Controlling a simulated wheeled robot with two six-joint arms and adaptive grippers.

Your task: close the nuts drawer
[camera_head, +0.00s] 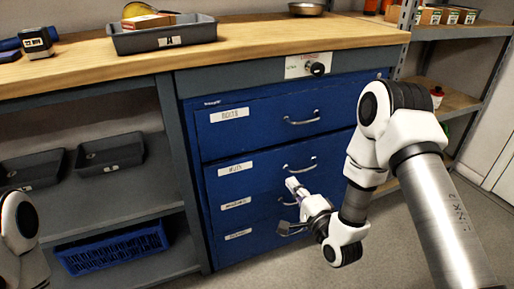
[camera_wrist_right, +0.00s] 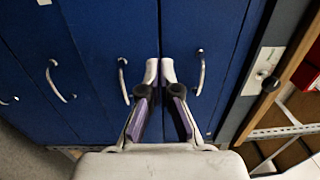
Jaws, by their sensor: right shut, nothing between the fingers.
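The blue cabinet has several labelled drawers. The nuts drawer (camera_head: 265,176) is the second from the top, below the bolts drawer (camera_head: 255,120). Its front looks nearly in line with the others; I cannot tell if a small gap remains. Its bar handle (camera_head: 299,166) shows also in the wrist view (camera_wrist_right: 123,82). My right gripper (camera_head: 291,184) is shut and empty in front of the cabinet, just below that handle in the head view. In the wrist view its fingertips (camera_wrist_right: 160,72) lie over the seam between two drawer fronts, between their handles; contact is unclear. My left gripper is out of view.
Lower drawers (camera_head: 240,236) carry handles partly hidden by my right gripper. A lock panel (camera_head: 295,67) sits above the drawers. The wooden worktop (camera_head: 270,40) holds a grey tray (camera_head: 180,38). Shelves (camera_head: 455,104) stand at right; open shelving with bins (camera_head: 110,152) at left.

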